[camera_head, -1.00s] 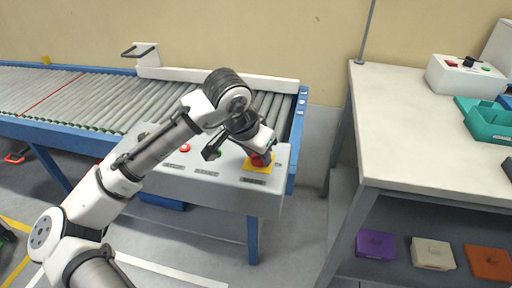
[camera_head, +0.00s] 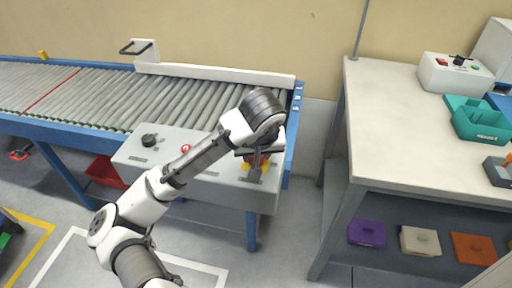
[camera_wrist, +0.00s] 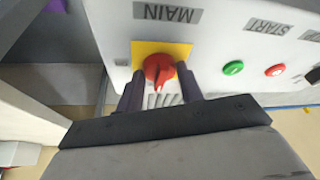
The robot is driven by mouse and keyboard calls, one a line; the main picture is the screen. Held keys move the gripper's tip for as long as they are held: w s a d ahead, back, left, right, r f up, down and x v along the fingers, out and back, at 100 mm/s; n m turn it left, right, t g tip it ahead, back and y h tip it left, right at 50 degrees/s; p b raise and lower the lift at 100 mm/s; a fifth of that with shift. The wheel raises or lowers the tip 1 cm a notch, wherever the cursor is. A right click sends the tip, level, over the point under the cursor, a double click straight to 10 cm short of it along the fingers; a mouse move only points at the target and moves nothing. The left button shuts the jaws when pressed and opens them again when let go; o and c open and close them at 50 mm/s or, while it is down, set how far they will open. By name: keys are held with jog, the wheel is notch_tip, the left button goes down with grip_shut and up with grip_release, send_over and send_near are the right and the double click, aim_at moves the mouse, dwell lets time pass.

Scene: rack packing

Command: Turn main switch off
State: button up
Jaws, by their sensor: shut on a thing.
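The main switch is a red rotary knob (camera_wrist: 158,70) on a yellow plate (camera_wrist: 148,48). An upside-down MAIN label (camera_wrist: 167,13) is beside the plate in the wrist view. The knob's ridge runs roughly up and down in that view. My gripper (camera_wrist: 160,84) has one dark finger on each side of the knob and is shut on it. In the head view my gripper (camera_head: 256,168) is over the right end of the grey control panel (camera_head: 205,190). There my wrist and fingers hide much of the knob; some yellow plate (camera_head: 246,167) shows.
A green button (camera_wrist: 233,68) and a red button (camera_wrist: 275,70) are beside the switch. A black knob (camera_head: 148,140) is at the panel's left. The roller conveyor (camera_head: 110,95) is behind. A white table (camera_head: 400,120) stands to the right, past a gap.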

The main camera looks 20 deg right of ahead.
jog(key=shift+n, duration=0.3)
dwell(0.4)
jog(key=o, duration=1)
jog(key=v, duration=0.4)
jog(key=p+v, duration=0.1)
jog(key=v, duration=0.8)
jog(key=shift+s+d+r+p, duration=0.15)
jog(key=shift+d+r+p, duration=0.05)
jog(key=shift+r+p, duration=0.2)
jog(key=shift+d, duration=0.1)
